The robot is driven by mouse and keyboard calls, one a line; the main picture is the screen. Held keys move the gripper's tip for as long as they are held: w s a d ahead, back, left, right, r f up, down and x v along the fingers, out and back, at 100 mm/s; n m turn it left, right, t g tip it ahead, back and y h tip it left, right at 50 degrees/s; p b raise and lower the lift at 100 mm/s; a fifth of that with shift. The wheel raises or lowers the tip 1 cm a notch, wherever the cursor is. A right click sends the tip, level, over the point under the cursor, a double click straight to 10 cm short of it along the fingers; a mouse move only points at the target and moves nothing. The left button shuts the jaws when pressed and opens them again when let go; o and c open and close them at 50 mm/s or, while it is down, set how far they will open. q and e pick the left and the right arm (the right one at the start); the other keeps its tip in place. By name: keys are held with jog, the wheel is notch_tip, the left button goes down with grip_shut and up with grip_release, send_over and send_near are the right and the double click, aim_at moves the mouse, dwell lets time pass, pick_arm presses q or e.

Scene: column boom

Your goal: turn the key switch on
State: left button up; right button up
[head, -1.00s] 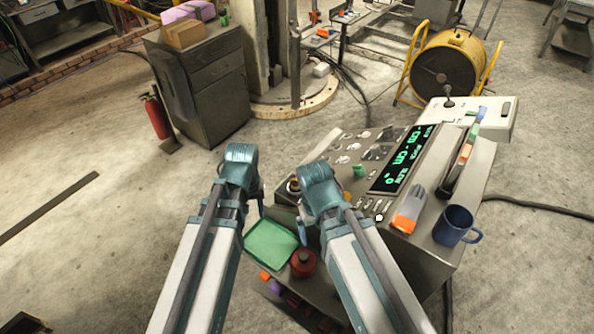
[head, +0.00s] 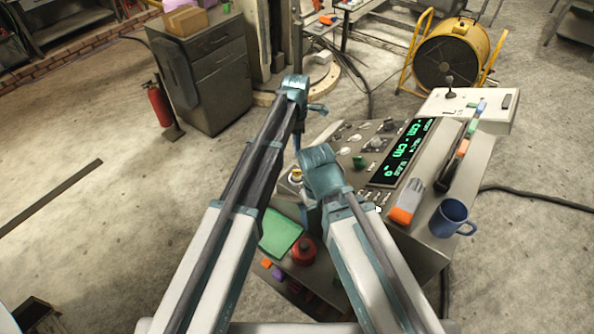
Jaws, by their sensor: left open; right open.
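The control console (head: 420,200) stands right of centre with a sloped panel of switches and knobs (head: 349,141). A green knob (head: 360,161) and a round yellow-topped control (head: 296,174) show on it. I cannot tell which control is the key switch. My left gripper (head: 307,124) is open and empty, reaching past the panel's far left edge, its fingers spread. My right gripper (head: 307,200) is open over the console's near left side. Its body and arm hide part of the panel and most of its fingers.
A blue mug (head: 452,218) and an orange-and-white object (head: 406,203) sit on the console's right. A joystick box (head: 462,108) is behind. A grey cabinet (head: 205,75) stands at back left.

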aim_at(297, 171)
pick_arm(q)
jog(key=shift+d+f, duration=0.1)
notch_tip(297, 171, down, 14)
jog(key=b, duration=1.4)
jog(key=shift+r, duration=0.2)
jog(key=shift+c, duration=0.3)
grip_shut()
